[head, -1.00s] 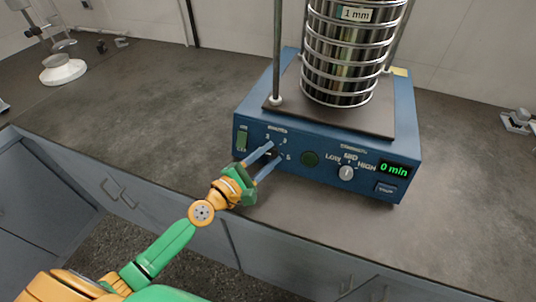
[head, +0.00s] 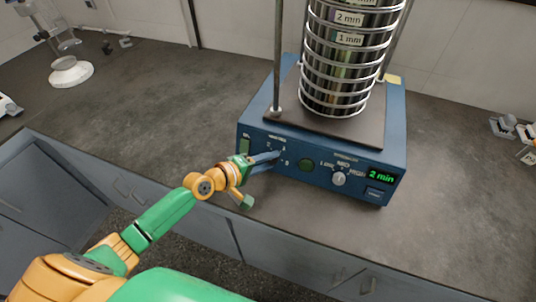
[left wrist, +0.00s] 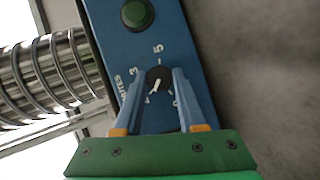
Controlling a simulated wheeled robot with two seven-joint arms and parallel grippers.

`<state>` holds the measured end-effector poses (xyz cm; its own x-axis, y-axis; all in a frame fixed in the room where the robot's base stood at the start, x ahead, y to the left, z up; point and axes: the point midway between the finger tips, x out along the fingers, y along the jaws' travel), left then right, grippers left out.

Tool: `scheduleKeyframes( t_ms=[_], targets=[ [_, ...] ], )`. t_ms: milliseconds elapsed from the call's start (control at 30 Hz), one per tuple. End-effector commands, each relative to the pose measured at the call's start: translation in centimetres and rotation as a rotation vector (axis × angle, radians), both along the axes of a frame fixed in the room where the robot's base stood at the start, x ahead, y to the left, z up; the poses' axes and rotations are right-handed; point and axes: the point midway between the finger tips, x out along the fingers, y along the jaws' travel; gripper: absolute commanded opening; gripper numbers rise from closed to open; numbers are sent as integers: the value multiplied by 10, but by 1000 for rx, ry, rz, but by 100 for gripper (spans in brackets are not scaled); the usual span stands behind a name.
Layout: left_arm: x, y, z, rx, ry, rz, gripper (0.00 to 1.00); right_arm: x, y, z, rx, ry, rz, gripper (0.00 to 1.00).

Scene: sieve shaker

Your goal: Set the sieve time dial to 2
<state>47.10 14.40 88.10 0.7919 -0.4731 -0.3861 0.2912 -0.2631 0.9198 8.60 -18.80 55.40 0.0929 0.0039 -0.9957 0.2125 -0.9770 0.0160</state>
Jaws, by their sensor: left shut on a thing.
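The blue sieve shaker (head: 330,190) stands on the bench, with its front panel facing me. Its green display (head: 381,177) reads "2 min". The time dial (left wrist: 158,80) is a dark round knob with a white pointer; it shows in the left wrist view. In the head view my fingers hide it. My left gripper (head: 275,157) is at the left part of the panel, shut on the time dial, with one blue finger on each side of it in the left wrist view (left wrist: 160,76). My right gripper is not in view.
A green button (head: 306,165) and a speed knob (head: 339,179) sit right of the dial. The sieve stack (head: 345,70) stands on top between rods. A white-based stand (head: 71,73) is at the back left.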

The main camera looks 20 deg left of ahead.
Motion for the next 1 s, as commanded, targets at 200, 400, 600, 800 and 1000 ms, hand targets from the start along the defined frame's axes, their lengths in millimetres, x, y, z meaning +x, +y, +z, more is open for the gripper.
scheduleKeyframes(
  t_ms=[200,400,600,800,1000],
  targets=[
    [1,0,6,117,-7,-42,0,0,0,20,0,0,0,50],
    [1,0,4,184,-10,-66,0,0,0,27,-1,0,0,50],
    [1,-1,3,213,-11,-77,0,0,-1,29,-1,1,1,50],
    [1,-1,2,219,-10,-80,0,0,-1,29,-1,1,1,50],
    [1,-1,2,218,-11,-80,0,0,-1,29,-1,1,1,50]
  ],
)
